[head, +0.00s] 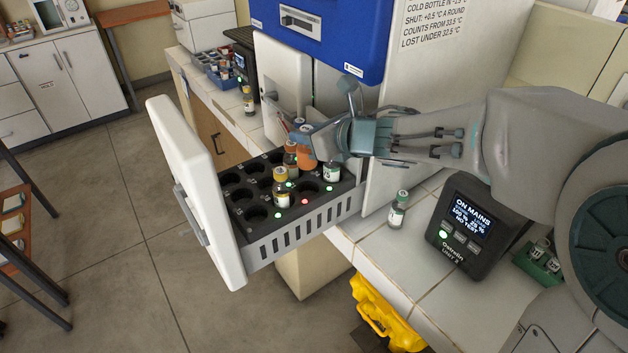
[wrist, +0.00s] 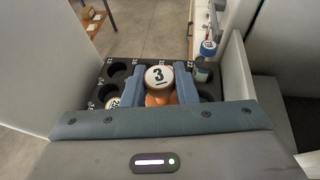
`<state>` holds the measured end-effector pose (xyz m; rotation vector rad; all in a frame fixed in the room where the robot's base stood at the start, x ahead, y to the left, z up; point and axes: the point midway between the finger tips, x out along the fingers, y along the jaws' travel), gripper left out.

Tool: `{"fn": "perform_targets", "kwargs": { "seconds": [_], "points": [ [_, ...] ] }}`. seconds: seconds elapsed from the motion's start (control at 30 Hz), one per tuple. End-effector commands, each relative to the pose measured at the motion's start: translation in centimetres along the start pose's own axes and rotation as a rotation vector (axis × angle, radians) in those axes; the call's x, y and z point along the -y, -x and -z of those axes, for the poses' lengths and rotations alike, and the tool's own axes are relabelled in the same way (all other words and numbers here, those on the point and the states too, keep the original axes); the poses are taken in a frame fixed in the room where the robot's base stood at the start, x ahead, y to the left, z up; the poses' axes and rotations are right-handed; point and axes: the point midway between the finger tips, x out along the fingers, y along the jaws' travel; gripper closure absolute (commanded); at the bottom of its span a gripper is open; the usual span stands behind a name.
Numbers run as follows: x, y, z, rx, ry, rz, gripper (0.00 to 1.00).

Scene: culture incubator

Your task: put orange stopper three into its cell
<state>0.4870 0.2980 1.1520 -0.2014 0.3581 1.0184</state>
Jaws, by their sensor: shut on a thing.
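My gripper (wrist: 160,88) is shut on the bottle with orange stopper three (wrist: 159,76). Its top, marked 3, faces the wrist camera between the two blue fingers. In the head view the orange bottle (head: 305,157) hangs from my gripper (head: 307,138) over the far part of the black rack (head: 262,232) in the open drawer. I cannot tell whether its lower end is inside a cell. The cells beneath it are hidden by the bottle and my gripper.
Several cells at left are empty. The white drawer front (head: 190,180) stands at left. Another bottle (head: 397,212) stands on the counter beside a black display unit (head: 474,235).

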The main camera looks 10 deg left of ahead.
Motion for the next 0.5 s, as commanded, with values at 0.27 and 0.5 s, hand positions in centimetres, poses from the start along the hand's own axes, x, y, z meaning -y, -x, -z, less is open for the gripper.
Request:
{"fn": "perform_targets", "kwargs": {
  "seconds": [0.27,0.5],
  "points": [
    [0.0,-1.9,4.7,-0.005,-0.002,0.0,0.96],
    [0.0,-2.9,7.2,-0.006,-0.003,0.0,1.0]
  ]
}}
